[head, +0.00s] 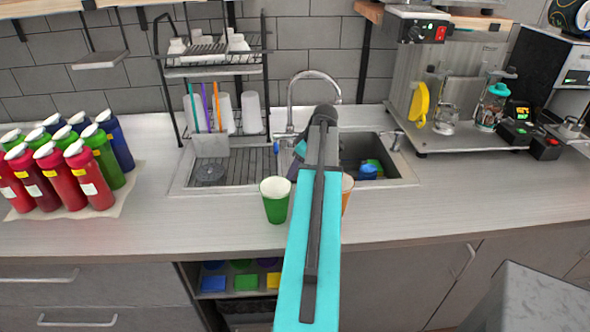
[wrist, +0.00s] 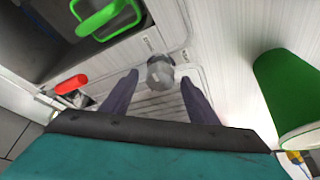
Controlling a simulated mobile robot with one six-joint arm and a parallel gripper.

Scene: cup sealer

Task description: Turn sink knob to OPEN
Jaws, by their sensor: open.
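The sink knob (wrist: 160,71) is a small grey round knob in the wrist view, on a pale strip beside the sink basin, with small markings near it that are too blurred to read. My gripper (wrist: 160,78) is open, with one dark finger on the left of the knob and one on the right. I see gaps between the fingers and the knob; I cannot tell their height above it. In the head view the sink (head: 405,174) lies behind my arm. The knob is hidden there by my arm.
A green cup (head: 275,205) stands in front of the sink and shows in the wrist view (wrist: 285,95). An orange cup (head: 347,186) is partly hidden by my arm. The curved tap (head: 313,74) stands behind. A dish rack (head: 212,72) and several bottles (head: 75,180) stand left.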

